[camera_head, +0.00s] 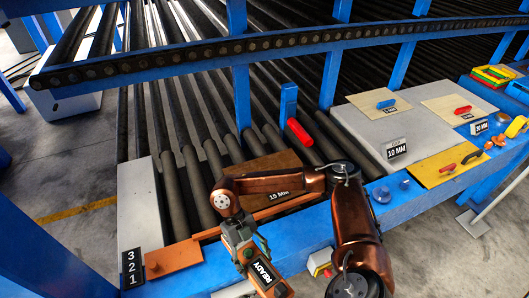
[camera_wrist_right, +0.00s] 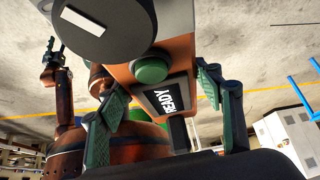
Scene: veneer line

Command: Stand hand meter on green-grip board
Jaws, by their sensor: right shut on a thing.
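The hand meter (camera_head: 265,273), an orange body with a dark display reading READY, is at the bottom centre of the head view. My right gripper (camera_head: 241,246) is shut on it and holds it tilted in front of the blue rail. In the right wrist view the meter (camera_wrist_right: 168,98) sits between the green finger pads, with a round green button and a dark grey round head. A brown board (camera_head: 262,165) labelled 15 MM lies on the rollers, partly hidden by my right arm. I can make out no green grip on any board. My left gripper (camera_wrist_right: 50,52) shows small in the wrist view.
A grey slab (camera_head: 362,134) at right carries thin boards with blue (camera_head: 386,104) and red (camera_head: 462,109) grips. A yellow board (camera_head: 436,172) lies nearby. An orange plate (camera_head: 172,258) with a knob is at left. A red handle (camera_head: 299,131) stands behind my arm.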

